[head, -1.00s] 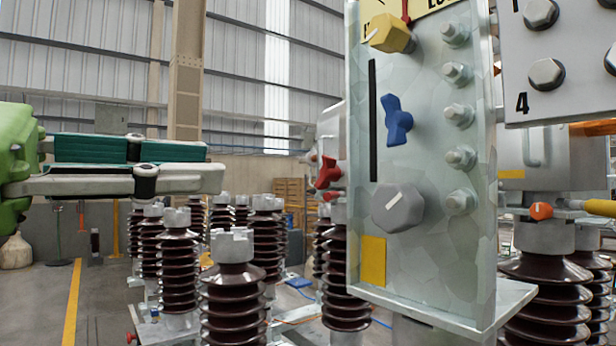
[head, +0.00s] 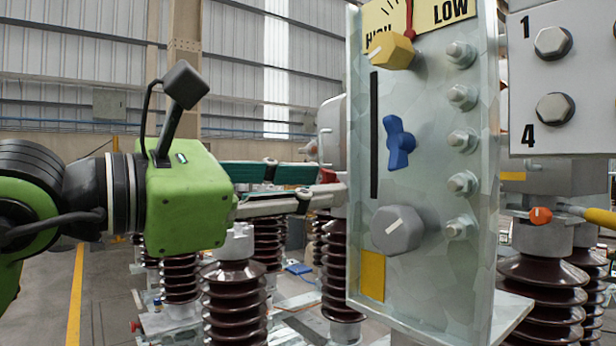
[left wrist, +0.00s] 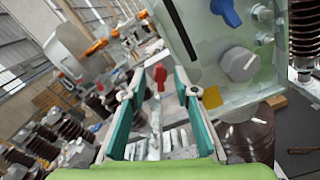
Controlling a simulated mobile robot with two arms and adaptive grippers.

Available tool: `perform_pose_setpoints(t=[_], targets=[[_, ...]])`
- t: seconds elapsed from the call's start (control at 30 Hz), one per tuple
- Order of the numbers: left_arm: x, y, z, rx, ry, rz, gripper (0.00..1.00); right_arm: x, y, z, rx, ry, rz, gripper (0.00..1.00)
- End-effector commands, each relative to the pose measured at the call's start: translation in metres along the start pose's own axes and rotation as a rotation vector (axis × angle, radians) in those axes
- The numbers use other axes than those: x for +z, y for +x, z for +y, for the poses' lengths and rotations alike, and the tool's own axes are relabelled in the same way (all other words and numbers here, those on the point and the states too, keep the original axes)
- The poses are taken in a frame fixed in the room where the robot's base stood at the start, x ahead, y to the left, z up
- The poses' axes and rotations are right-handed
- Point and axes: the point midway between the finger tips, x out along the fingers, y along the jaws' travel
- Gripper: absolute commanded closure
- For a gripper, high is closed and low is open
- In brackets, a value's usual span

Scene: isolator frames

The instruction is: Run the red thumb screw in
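The red thumb screw (head: 328,176) shows as a small red patch at the fingertips in the head view, mostly hidden by the fingers. In the left wrist view the red thumb screw (left wrist: 160,76) appears whole, winged, in the gap at the far end of the fingers. My left gripper (head: 332,180) comes in level from the left, its fingers reaching toward the left edge of the upright metal panel (head: 430,270). In the left wrist view my left gripper (left wrist: 163,80) is open, with nothing clasped. How far the screw lies beyond the tips I cannot tell. My right gripper is not in view.
The panel carries a yellow knob (head: 390,50), a blue winged knob (head: 399,143), a grey knob (head: 397,230) and several bolts. Brown ribbed insulators (head: 234,300) stand below the fingers. An orange knob (head: 540,215) sits at right.

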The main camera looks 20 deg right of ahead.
Motion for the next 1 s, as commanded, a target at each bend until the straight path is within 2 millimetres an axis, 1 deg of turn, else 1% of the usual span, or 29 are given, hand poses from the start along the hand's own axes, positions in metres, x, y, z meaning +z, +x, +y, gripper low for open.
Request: perform_pose_setpoints(t=[0.2,0.27,0.3,0.33,0.57,0.73,0.87,1.0], targets=[[0.0,0.0,0.0,0.0,0.0,0.0,0.72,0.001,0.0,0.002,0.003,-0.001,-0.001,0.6],[0.0,0.0,0.0,0.0,0.0,0.0,0.88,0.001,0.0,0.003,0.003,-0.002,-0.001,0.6],[0.0,0.0,0.0,0.0,0.0,0.0,0.98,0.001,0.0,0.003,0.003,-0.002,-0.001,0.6],[0.0,0.0,0.0,0.0,0.0,0.0,1.0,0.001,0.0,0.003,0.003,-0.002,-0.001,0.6],[0.0,0.0,0.0,0.001,0.004,0.0,1.0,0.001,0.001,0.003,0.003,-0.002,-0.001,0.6],[-0.001,0.0,0.0,0.002,0.04,-0.001,1.0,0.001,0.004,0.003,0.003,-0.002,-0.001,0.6],[-0.001,0.0,-0.001,0.003,0.103,-0.001,1.0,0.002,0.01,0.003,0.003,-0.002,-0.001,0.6],[-0.002,-0.001,-0.001,0.003,0.204,0.0,1.0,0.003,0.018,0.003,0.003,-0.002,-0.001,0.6]])
